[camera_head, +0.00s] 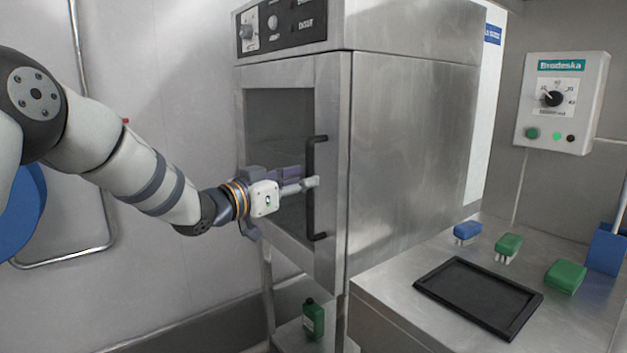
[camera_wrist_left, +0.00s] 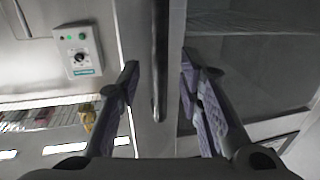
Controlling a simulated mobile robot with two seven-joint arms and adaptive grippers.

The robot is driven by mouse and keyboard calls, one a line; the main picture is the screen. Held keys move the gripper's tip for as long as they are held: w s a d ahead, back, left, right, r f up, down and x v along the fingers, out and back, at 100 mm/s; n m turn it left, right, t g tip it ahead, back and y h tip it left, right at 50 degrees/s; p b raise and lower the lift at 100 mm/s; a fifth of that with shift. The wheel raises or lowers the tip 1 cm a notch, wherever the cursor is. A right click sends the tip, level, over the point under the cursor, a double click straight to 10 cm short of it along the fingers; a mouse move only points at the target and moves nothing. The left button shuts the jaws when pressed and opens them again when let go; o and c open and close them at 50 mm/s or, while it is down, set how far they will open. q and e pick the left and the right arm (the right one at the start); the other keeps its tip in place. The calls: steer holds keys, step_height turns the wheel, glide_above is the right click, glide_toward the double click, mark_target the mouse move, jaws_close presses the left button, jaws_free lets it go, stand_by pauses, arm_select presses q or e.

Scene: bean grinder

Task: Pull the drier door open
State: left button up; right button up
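The drier (camera_head: 400,130) is a steel cabinet with a dark-windowed front door (camera_head: 333,130), which looks shut. A black vertical bar handle (camera_head: 311,217) is on the door's right side. My left gripper (camera_head: 305,183) is at the middle of the handle's height. In the left wrist view the handle (camera_wrist_left: 160,60) runs between the two spread fingers of my left gripper (camera_wrist_left: 160,75), apart from both. The door's glass (camera_wrist_left: 250,75) shows there on the right, with a wire rack behind it. My right gripper is in neither view.
A steel table (camera_head: 390,290) stands right of the drier with a black tray (camera_head: 478,297), a blue brush (camera_head: 466,231) and green brushes (camera_head: 508,245). A control box (camera_head: 562,103) hangs on the wall. A green bottle (camera_head: 313,319) stands below the drier.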

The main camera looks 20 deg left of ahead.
mark_target(309, 176)
arm_select(q)
steer(key=x, duration=0.3)
steer(key=shift+w+r, duration=0.1)
steer(key=shift+c, duration=0.5)
jaws_close()
